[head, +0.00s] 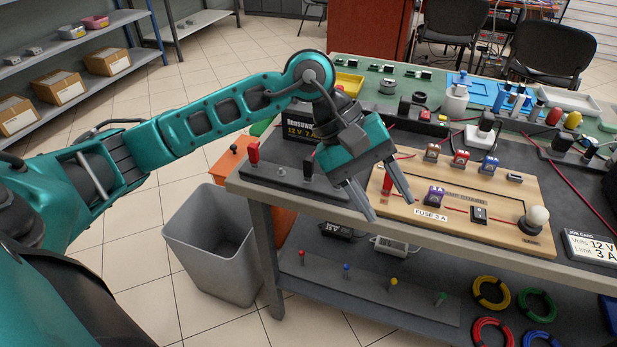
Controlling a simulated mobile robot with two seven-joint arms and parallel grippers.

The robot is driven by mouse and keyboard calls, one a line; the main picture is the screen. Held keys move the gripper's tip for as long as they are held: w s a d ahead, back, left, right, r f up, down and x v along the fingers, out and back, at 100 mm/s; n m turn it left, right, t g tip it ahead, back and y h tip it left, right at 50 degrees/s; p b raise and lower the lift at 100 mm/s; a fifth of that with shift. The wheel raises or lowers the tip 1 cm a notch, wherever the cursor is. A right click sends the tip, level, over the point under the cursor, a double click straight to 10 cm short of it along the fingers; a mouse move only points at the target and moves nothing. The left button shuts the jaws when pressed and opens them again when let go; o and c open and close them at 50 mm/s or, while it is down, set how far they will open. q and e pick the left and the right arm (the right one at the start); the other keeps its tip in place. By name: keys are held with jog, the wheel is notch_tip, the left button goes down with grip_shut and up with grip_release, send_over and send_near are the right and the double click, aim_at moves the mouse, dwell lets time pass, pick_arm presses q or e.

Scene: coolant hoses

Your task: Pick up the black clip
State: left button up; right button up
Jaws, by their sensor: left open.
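My left gripper (390,208) is open and empty. It points down over the front left part of the wooden circuit board (470,230), with its two fingers spread apart. A dark upright piece (309,168), which may be the black clip, stands on the dark base at the table's left end. It is left of my left gripper and apart from its fingers. It is small, and I cannot make out its shape for certain. A red clip-like piece (253,152) stands on the same base, further left. My right gripper is not in view.
A grey bin (212,243) stands on the floor left of the table.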

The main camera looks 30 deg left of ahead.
pick_arm(q)
jog(key=w+a+m+t+y+b, duration=0.1)
jog(key=w+a+m+t+y, duration=0.25)
jog(key=a, duration=0.65)
jog(key=y, duration=0.5)
send_near(308, 158)
jog(key=shift+m+g, duration=0.25)
jog(key=x, duration=0.2)
jog(key=b+x, duration=0.1)
jog(key=x, duration=0.1)
jog(key=d+x, duration=0.1)
jog(key=x, duration=0.1)
jog(key=shift+w+b, duration=0.1)
jog(key=shift+b, duration=0.3)
jog(key=shift+a+b+x, duration=0.15)
jog(key=shift+x, duration=0.85)
jog(key=shift+a+b+x, duration=0.1)
jog(key=shift+a+x, duration=0.05)
jog(key=shift+x, duration=0.9)
jog(key=shift+a+b+x, duration=0.15)
jog(key=shift+a+x, duration=0.05)
jog(key=shift+x, duration=0.8)
jog(key=shift+w, duration=0.1)
jog(key=shift+r, duration=0.1)
jog(key=shift+c, duration=0.3)
grip_shut()
